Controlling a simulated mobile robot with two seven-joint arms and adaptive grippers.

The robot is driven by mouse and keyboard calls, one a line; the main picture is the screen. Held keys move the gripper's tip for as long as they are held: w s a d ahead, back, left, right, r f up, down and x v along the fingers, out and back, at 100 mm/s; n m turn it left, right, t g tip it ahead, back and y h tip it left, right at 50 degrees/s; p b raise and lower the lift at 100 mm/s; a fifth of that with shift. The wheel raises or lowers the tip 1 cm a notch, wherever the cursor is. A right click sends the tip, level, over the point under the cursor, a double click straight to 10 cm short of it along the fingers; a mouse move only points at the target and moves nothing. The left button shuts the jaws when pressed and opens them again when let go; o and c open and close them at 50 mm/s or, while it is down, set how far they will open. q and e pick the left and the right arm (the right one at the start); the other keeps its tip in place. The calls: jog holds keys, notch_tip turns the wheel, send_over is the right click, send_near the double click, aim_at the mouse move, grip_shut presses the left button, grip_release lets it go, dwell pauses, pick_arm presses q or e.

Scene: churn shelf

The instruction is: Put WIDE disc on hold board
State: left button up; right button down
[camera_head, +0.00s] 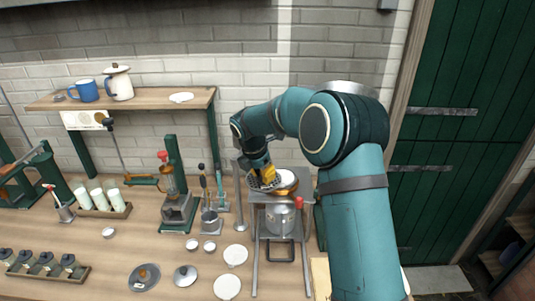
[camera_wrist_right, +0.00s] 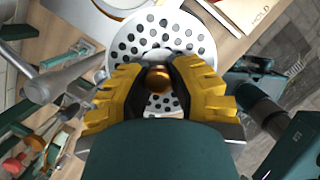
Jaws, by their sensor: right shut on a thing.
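My right gripper (camera_head: 264,174) has yellow fingers and is shut on the brass knob of a perforated metal disc (camera_head: 257,184), which I take to be the wide disc. In the right wrist view the same disc (camera_wrist_right: 127,45) lies beyond the fingers (camera_wrist_right: 158,80), with rows of round holes. In the head view it is beside the top of the metal stand; I cannot tell whether it touches. The hold board (camera_wrist_right: 246,12), pale with the word HOLD, shows at the top of the wrist view. A pale board edge (camera_head: 320,275) also shows beside my right arm, which hides the rest.
The metal stand (camera_head: 258,255) holds a pot (camera_head: 280,221), with a round white-and-brown item (camera_head: 286,181) on top. A dark disc with an orange knob (camera_head: 144,277), a lid (camera_head: 185,275) and white plates (camera_head: 227,287) lie on the bench. A shelf (camera_head: 150,98) hangs behind.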

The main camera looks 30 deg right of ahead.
jog(key=s+a+f+m+g+y, duration=0.3)
jog(key=s+a+f+m, duration=1.1)
jog(key=m, duration=0.6)
jog(key=s+a, duration=0.2)
jog(key=s, duration=0.1)
jog(key=shift+a+g, duration=0.15)
jog(key=shift+g, duration=0.25)
jog(key=shift+s+f, duration=0.1)
